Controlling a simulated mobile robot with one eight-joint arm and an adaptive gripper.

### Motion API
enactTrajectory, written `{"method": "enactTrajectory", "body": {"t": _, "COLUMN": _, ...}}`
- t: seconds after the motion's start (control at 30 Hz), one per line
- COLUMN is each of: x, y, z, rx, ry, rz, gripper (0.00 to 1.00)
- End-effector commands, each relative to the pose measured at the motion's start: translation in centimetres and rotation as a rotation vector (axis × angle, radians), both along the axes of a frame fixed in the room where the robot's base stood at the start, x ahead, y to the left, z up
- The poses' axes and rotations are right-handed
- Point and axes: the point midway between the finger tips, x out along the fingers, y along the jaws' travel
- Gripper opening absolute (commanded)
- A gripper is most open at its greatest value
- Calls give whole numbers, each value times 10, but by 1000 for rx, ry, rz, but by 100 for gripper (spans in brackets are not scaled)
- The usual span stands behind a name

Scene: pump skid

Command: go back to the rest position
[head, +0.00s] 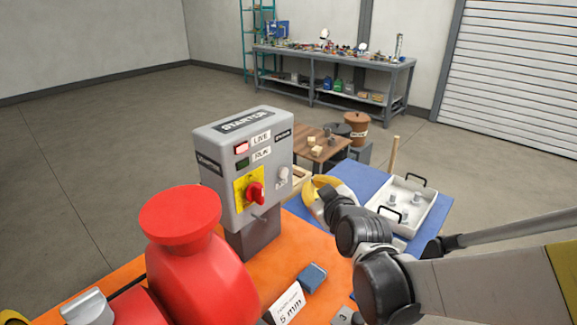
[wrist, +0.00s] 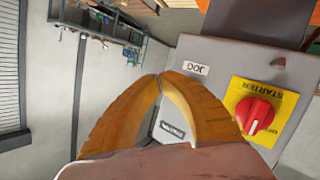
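My gripper (head: 312,190) is just right of the grey starter box (head: 226,150), with its yellow fingers pointing towards the box. In the wrist view the two ribbed fingers of my gripper (wrist: 161,76) meet at their tips, with nothing seen between them. The pale JOG button (head: 282,174) shows on the box in the head view, apart from the fingers. The red rotary switch (head: 256,193) sits on a yellow plate; it also shows in the wrist view (wrist: 255,115).
A large red pump body (head: 195,265) stands on the orange skid at front left. A small wooden table (head: 325,150) and workbench (head: 335,65) stand behind. The left floor is clear.

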Motion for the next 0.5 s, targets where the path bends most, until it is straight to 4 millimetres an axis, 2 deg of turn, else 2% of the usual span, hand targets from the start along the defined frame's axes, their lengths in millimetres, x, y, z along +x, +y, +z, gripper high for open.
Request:
{"method": "enactTrajectory", "body": {"t": 0.17, "x": -1, "y": -1, "z": 0, "rx": 1, "ry": 2, "rz": -1, "gripper": 0}}
{"method": "enactTrajectory", "body": {"t": 0.27, "x": -8, "y": -8, "z": 2, "rx": 9, "ry": 32, "rz": -11, "gripper": 0}}
{"method": "enactTrajectory", "body": {"t": 0.37, "x": -27, "y": -25, "z": 4, "rx": 34, "ry": 111, "rz": -40, "gripper": 0}}
{"method": "enactTrajectory", "body": {"t": 0.47, "x": -61, "y": -51, "z": 3, "rx": 74, "ry": 230, "rz": -97, "gripper": 0}}
{"method": "enactTrajectory", "body": {"t": 0.5, "x": -78, "y": -62, "z": 1, "rx": 93, "ry": 284, "rz": -126, "gripper": 0}}
